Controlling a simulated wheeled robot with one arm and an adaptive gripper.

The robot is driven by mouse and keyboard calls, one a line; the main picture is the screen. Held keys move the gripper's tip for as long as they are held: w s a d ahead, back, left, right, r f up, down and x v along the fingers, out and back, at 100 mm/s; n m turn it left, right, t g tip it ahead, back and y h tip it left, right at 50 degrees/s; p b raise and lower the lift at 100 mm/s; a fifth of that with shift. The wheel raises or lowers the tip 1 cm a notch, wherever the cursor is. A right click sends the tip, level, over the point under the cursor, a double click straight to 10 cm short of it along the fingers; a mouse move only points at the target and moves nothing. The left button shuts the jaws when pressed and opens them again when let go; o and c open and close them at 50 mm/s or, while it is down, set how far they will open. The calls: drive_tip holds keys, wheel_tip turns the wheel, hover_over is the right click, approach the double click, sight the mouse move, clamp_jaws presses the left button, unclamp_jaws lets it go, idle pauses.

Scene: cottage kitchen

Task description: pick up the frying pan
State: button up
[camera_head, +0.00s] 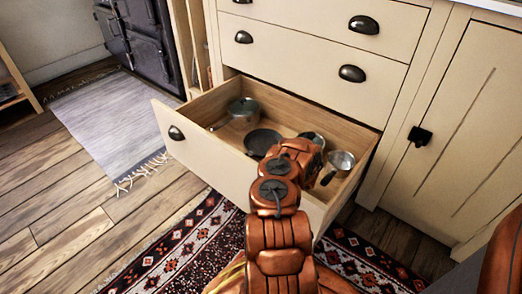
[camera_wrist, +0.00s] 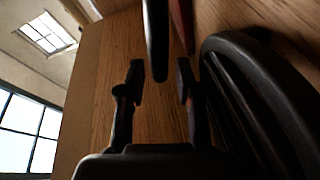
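The dark frying pan (camera_head: 262,142) lies in the open drawer, partly hidden behind my arm in the head view. In the wrist view a large dark curved rim (camera_wrist: 262,90) fills the right side; it looks like a pan's. My gripper (camera_wrist: 160,85) is inside the drawer with its two fingers apart. A dark, rounded bar (camera_wrist: 157,40), perhaps a handle, reaches down from the top to between the fingertips, with visible gaps on both sides. Whether it belongs to the frying pan I cannot tell. In the head view my arm hides the fingers.
The drawer's front panel (camera_head: 215,163) faces me. A lidded-looking pot (camera_head: 243,109) stands at the drawer's back left. A metal saucepan (camera_head: 341,161) sits at its right, with another small pan (camera_head: 313,138) beside it. A thin reddish strip (camera_wrist: 183,22) shows near the bar.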

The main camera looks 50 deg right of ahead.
drive_tip(key=shift+x, duration=1)
drive_tip(key=shift+c, duration=0.4)
clamp_jaws()
drive_tip(key=shift+d, duration=0.1)
